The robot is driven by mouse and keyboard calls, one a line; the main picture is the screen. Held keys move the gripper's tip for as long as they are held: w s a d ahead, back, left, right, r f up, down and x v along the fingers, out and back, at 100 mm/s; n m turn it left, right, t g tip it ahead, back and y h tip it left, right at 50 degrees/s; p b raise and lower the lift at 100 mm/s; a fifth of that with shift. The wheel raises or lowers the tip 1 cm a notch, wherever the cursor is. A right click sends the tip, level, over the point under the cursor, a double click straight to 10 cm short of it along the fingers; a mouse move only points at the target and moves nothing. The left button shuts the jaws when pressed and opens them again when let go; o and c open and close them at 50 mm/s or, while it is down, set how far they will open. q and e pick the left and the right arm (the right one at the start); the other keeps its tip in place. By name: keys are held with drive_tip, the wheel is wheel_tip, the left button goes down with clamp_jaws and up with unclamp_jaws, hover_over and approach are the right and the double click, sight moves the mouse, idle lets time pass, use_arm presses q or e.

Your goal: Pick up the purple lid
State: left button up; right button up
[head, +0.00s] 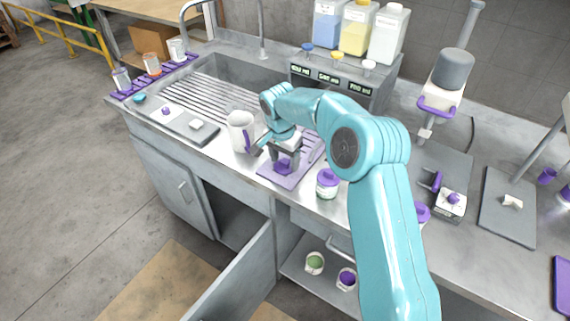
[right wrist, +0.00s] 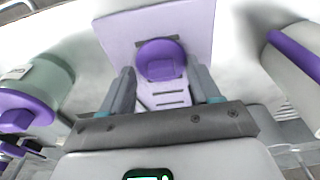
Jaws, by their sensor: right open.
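A round purple lid (head: 283,167) lies on a pale purple board (head: 268,176) on the metal counter. In the right wrist view the lid (right wrist: 160,58) sits ahead of the fingertips, centred between the two fingers. My right gripper (right wrist: 163,86) is open and empty, with a grey finger on each side. In the head view the right gripper (head: 283,157) points down just above the lid and partly hides it. Whether the fingers overlap the lid's sides in height, I cannot tell. My left gripper is not in view.
A white pitcher (head: 238,132) with a purple handle stands close left of the gripper. A jar (head: 327,184) with a purple lid stands close right. The drainer sink (head: 205,92) lies behind left. A dispenser (head: 330,88) with bottles stands behind.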

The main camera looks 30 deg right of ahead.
drive_tip(key=shift+a, duration=0.1)
drive_tip(key=shift+w, duration=0.1)
drive_tip(key=c, duration=1)
drive_tip(key=shift+c, duration=0.6)
